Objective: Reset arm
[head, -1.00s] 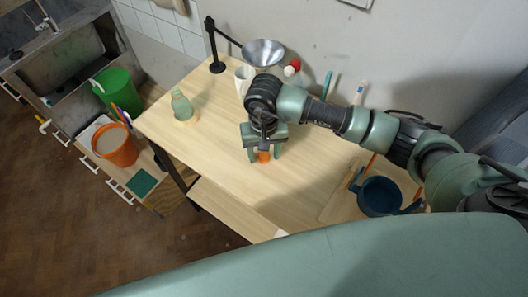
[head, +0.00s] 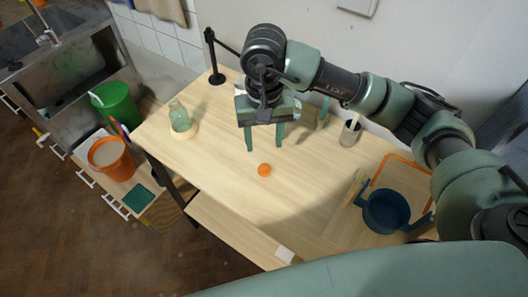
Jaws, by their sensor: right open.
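My right arm comes in from the right of the head view. My right gripper (head: 264,146) points down over the wooden table (head: 225,165), its two fingers apart with nothing between them. A small orange round object (head: 264,170) lies on the table just in front of the gripper, apart from it. My left gripper is not in the head view. The right arm hides part of the table's back edge.
A green glass bottle (head: 179,117) stands in a pale ring at the table's left. A black stand (head: 213,58) is behind it. A blue pot (head: 386,211) and an orange frame (head: 404,161) are at the right. An orange bucket (head: 111,160) and green bucket (head: 117,104) stand left of the table.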

